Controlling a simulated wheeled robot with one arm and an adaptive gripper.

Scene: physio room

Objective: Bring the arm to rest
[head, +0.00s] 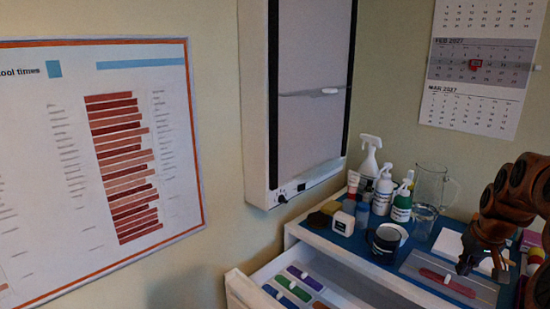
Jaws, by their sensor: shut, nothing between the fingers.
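My gripper (481,267) is at the lower right, at the end of my copper-brown arm, which comes in from the right edge. It points down over the right part of the cabinet top, close to a grey tray (485,292) with a red strip (447,283) bearing a white piece. Its fingers look shut and hold nothing. I cannot tell how high above the surface they are.
An open drawer (237,289) with coloured strips juts out below the cabinet top. A wall-mounted panel (308,100) hangs behind.

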